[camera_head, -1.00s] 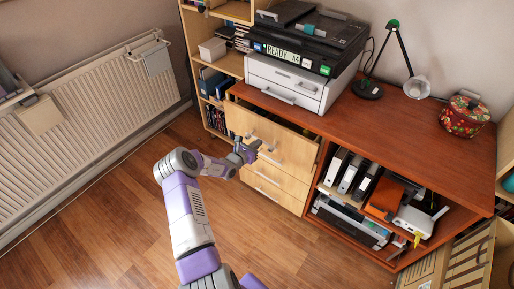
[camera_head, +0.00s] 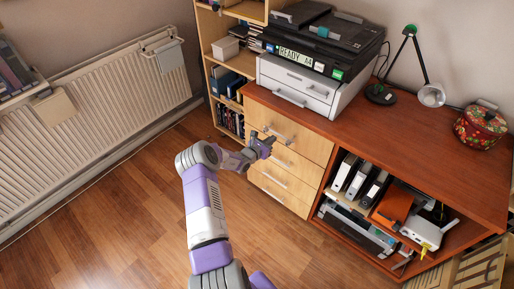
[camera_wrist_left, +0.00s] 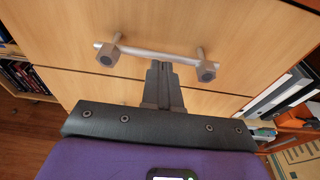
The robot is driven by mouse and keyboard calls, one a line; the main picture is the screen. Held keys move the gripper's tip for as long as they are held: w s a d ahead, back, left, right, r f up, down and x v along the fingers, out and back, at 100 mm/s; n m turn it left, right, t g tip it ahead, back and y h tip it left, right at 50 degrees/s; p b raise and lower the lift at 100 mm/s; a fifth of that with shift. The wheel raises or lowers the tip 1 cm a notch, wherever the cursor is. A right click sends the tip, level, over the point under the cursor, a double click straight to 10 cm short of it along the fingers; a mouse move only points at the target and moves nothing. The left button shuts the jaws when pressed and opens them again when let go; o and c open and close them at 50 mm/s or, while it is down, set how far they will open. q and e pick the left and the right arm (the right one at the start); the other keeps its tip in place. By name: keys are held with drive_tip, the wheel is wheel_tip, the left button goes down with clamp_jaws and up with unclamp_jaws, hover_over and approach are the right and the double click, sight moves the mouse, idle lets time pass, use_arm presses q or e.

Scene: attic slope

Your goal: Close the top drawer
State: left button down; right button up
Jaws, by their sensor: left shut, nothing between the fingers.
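The top drawer (camera_head: 306,145) is the uppermost light-wood front under the red-brown desktop. Its front looks flush, or nearly so, with the drawers below, and no opening shows above it. Its bar handle (camera_wrist_left: 155,53) spans the upper part of the left wrist view. My left gripper (camera_head: 272,141) is at the left part of this front, near the handle. In the left wrist view, its closed fingers (camera_wrist_left: 161,68) point at the drawer front just below the bar, with nothing held. I cannot tell whether the fingertips touch the wood. My right gripper is not in view.
Two more drawers sit below, including the bottom drawer (camera_head: 278,190). A printer (camera_head: 320,45) and a lamp (camera_head: 431,95) stand on the desktop (camera_head: 400,135). A shelf (camera_head: 222,65) stands left of the desk, a radiator (camera_head: 95,115) at the wall. The floor (camera_head: 130,220) in front is clear.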

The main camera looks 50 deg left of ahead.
use_arm(q)
drive_tip(key=p+v, duration=0.3)
drive_tip(key=v, duration=0.8)
drive_tip(key=shift+s, duration=0.4)
drive_tip(key=shift+r, duration=0.15)
